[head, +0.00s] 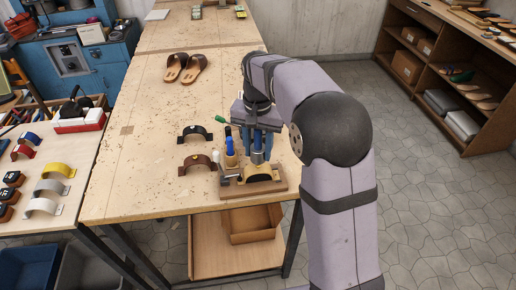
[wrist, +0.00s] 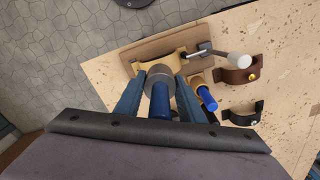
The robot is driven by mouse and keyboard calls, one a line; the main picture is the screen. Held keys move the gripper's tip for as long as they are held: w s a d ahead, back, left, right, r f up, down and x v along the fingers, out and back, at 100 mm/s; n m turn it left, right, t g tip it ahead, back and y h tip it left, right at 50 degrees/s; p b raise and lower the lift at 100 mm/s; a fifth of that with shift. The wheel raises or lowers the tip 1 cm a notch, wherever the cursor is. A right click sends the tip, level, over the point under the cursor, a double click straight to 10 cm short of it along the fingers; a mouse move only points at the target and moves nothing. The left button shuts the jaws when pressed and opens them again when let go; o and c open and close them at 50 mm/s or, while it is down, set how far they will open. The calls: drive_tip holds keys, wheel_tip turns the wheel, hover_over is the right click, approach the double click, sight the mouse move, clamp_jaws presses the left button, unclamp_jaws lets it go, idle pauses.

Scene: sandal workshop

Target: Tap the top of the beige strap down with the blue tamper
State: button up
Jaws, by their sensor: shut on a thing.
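My gripper (wrist: 158,82) is shut on the blue tamper (wrist: 160,101), which has a blue handle and a round grey metal head. In the head view the tamper (head: 258,157) points down, just above or against the beige strap (head: 262,173). The strap is a low arch on a wooden board (head: 277,187). In the wrist view the tamper head and fingers hide part of the strap (wrist: 176,67). I cannot tell whether the tamper touches the strap.
A second blue-handled tool (wrist: 207,97) stands close beside my gripper. A white-headed tool (wrist: 238,60) is by the board. A brown strap (head: 197,163) and a black strap (head: 195,133) lie to the left. Brown sandals (head: 185,67) lie farther back.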

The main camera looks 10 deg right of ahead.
wheel_tip(320, 180, down, 3)
drive_tip(key=shift+f+b, duration=0.1)
drive_tip(key=shift+b, duration=0.9)
wheel_tip(320, 180, up, 4)
drive_tip(key=p, duration=0.3)
drive_tip(key=shift+f, duration=0.35)
wheel_tip(320, 180, down, 3)
drive_tip(key=shift+f+b, duration=0.1)
drive_tip(key=shift+b, duration=0.95)
drive_tip(key=shift+r+p, duration=0.25)
drive_tip(key=shift+p, duration=0.1)
drive_tip(key=shift+r+p, duration=1.35)
drive_tip(key=shift+p, duration=0.05)
